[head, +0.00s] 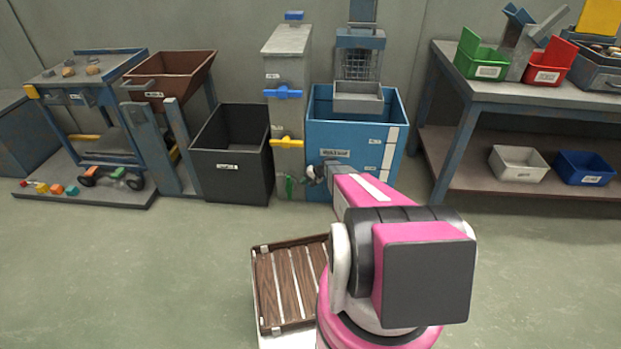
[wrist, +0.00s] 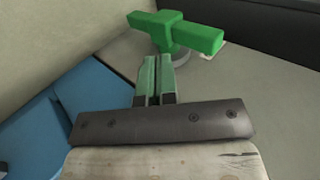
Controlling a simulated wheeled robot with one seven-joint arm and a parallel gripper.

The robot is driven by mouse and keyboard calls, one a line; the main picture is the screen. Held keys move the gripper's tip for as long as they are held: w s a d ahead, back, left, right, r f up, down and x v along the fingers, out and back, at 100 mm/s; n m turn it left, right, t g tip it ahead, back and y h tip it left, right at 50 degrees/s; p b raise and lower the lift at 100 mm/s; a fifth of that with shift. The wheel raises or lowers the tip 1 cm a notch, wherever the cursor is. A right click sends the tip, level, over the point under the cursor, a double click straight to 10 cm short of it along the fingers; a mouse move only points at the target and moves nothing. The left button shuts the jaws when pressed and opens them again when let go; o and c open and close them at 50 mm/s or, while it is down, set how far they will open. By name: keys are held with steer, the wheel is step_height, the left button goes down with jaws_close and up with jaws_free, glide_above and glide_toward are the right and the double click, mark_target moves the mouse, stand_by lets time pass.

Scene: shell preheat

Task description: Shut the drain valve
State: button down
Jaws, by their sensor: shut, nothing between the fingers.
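A green valve handle (head: 289,186), which I take to be the drain valve, sits low on the front of a grey column (head: 287,110). In the wrist view the green handle (wrist: 175,33) is a bar across a round stem, just beyond my fingertips. My gripper (wrist: 154,62) is shut and empty, its two fingers side by side and pointing at the handle's stem. I cannot tell whether they touch it. In the head view my gripper (head: 312,174) is just right of the green handle, partly hidden by my arm.
The column also bears a yellow handle (head: 287,142) and a blue handle (head: 283,93) higher up. A blue tank (head: 398,125) stands close on its right, a black bin (head: 229,165) on its left. A slatted wooden tray (head: 283,285) is near my base. Floor at left is clear.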

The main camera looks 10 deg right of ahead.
mark_target(291, 184)
steer(key=shift+w+a+f, duration=0.1)
steer(key=shift+w+a, duration=0.15)
steer(key=shift+a, duration=0.5)
steer(key=shift+w+a+f, duration=0.1)
steer(key=shift+w+a, duration=0.1)
steer(key=shift+a, duration=0.6)
steer(key=shift+w+a+f, duration=0.1)
steer(key=shift+w+a, duration=0.15)
steer(key=shift+a, duration=0.5)
